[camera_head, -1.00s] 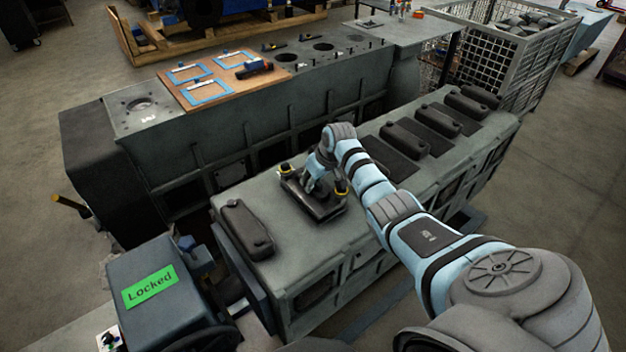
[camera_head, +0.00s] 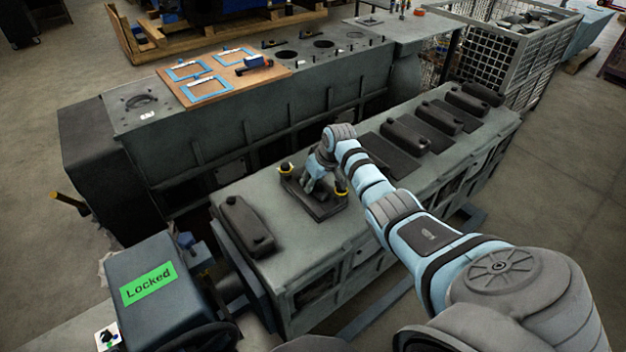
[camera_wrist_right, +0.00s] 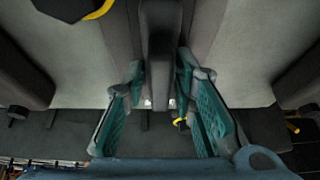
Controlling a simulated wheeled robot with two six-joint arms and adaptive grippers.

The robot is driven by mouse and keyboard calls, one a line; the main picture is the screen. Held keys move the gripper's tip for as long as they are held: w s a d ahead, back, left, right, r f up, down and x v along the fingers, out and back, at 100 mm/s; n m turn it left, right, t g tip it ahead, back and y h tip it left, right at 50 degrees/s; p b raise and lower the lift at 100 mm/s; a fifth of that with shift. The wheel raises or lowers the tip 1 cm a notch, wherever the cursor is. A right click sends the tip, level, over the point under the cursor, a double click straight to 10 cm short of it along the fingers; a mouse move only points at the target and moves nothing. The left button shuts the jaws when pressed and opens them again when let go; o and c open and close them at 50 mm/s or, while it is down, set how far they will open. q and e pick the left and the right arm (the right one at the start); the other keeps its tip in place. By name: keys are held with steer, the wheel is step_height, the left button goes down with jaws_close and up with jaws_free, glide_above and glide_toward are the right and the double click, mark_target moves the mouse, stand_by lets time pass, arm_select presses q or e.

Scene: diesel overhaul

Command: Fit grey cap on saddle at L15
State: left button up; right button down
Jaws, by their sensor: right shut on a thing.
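My right gripper (camera_head: 316,186) is over the near engine block's top, at a dark plate (camera_head: 326,210) flanked by two yellow-ringed posts (camera_head: 285,169). In the right wrist view its green-padded fingers (camera_wrist_right: 163,112) are shut on a dark grey bar-like part (camera_wrist_right: 160,50), which I take to be the grey cap. The fingers hide part of it. I cannot tell whether the cap touches a saddle, and no L15 mark is readable. My left gripper is not in view.
A dark cover (camera_head: 243,226) lies on the near end of the block. Several similar covers (camera_head: 404,138) line its far end. A console with a green "Locked" sign (camera_head: 149,284) stands at lower left. A wooden board (camera_head: 235,85) lies on the block behind.

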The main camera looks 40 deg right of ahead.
stand_by(0.3)
steer(key=c, duration=1.4)
jaws_free()
steer(key=shift+r, duration=0.1)
steer(key=shift+o, duration=0.8)
steer(key=shift+a, duration=0.1)
steer(key=shift+s, duration=0.1)
steer(key=v, duration=1.2)
